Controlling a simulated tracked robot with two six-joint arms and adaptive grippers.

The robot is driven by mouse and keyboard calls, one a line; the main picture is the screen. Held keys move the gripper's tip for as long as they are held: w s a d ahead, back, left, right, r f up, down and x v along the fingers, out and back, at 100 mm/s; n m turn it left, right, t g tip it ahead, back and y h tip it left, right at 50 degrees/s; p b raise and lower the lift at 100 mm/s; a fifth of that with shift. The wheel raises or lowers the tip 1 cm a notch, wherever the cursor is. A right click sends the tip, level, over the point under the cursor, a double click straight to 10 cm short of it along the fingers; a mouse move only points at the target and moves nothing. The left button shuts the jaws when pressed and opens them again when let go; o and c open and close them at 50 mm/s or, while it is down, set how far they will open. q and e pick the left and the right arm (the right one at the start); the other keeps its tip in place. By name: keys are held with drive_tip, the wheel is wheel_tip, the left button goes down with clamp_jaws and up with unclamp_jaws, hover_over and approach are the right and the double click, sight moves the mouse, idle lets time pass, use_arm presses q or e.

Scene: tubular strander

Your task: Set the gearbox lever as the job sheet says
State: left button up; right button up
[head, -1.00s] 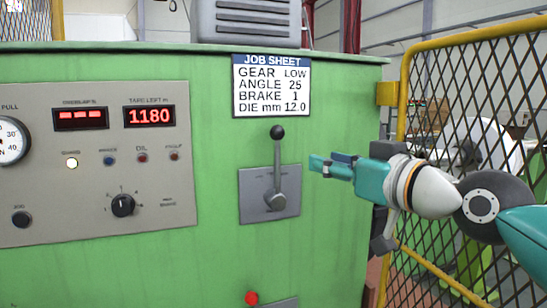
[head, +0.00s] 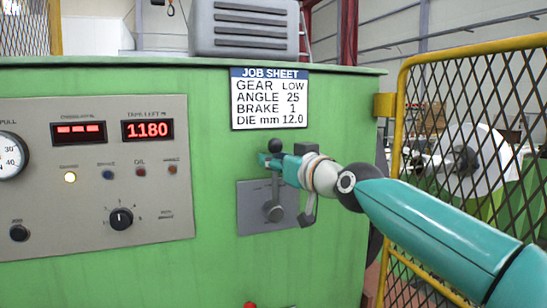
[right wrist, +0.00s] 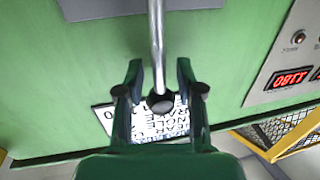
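The gearbox lever (head: 275,145) has a dark ball knob and stands upright on a grey plate (head: 250,221) on the green cabinet. The job sheet (head: 269,98) above it reads GEAR LOW, ANGLE 25, BRAKE 1, DIE mm 12.0. My right gripper (head: 270,159) is at the top of the lever, just below the knob, and hides part of the rod. In the right wrist view the fingers (right wrist: 159,76) are open on either side of the lever, with visible gaps. The knob (right wrist: 160,103) shows between them. My left gripper is not in view.
A control panel (head: 90,220) with a dial, lit displays and a rotary selector is to the left. A yellow-framed mesh guard (head: 402,110) stands to the right, near my right arm. A red knob (head: 250,305) shows low on the cabinet.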

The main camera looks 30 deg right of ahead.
drive_tip(key=shift+w, duration=0.25)
clamp_jaws()
idle(0.3)
